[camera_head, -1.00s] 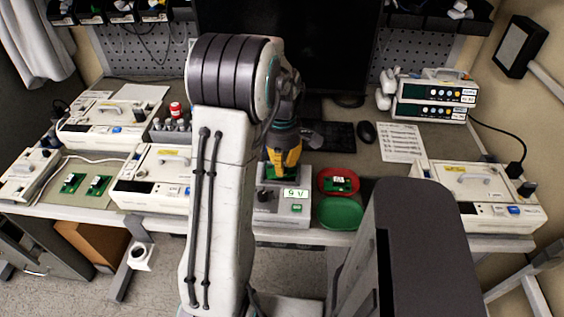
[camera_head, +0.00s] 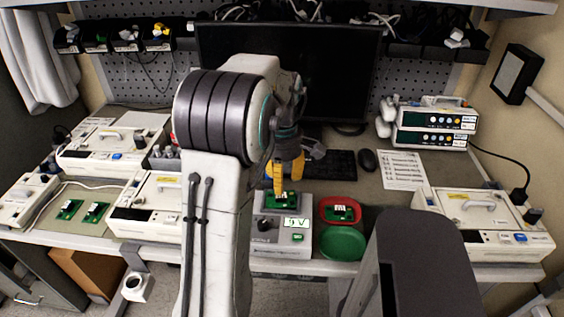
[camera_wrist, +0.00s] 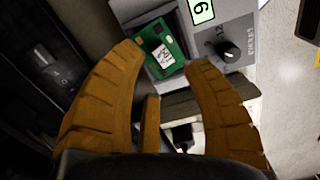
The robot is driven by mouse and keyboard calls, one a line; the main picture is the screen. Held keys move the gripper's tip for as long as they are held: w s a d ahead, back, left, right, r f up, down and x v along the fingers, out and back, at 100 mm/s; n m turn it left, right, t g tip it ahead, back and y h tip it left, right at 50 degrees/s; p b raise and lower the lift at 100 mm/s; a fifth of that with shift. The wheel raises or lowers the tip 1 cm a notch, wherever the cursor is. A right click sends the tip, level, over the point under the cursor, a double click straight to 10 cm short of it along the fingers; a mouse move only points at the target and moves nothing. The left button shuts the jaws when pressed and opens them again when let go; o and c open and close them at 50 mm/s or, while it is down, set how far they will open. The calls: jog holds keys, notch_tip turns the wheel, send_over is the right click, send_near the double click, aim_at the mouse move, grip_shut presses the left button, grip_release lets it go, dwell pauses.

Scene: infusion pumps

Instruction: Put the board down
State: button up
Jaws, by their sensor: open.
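A green circuit board (camera_head: 287,200) with a white label lies on top of the grey test device (camera_head: 282,240), which shows 9 V. The board also shows in the wrist view (camera_wrist: 163,53), just beyond the fingertips. My gripper (camera_head: 282,186) has yellow fingers and is directly above the board. In the wrist view its fingers (camera_wrist: 167,60) are spread wide, with nothing held between them. One finger partly covers the board in the head view.
Infusion pumps stand left (camera_head: 148,212) and right (camera_head: 490,218). Two more boards (camera_head: 70,209) lie at the far left. A keyboard and monitor stand behind.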

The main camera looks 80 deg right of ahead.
notch_tip(320, 180, up, 7)
jog(key=b, duration=0.1)
jog(key=w+a+t+h, duration=0.1)
jog(key=w+a, duration=0.7)
jog(key=w, duration=0.3)
jog(key=w+a, duration=0.8)
jog(key=w, duration=0.2)
jog(key=a+f+t, duration=0.1)
jog(key=a+f, duration=0.1)
jog(key=a, duration=1)
jog(key=a+f+t+y, duration=0.1)
jog(key=a+f, duration=0.2)
jog(key=a, duration=0.9)
jog(key=shift+n, duration=0.3)
jog(key=shift+s, duration=0.1)
jog(key=shift+c, duration=0.2)
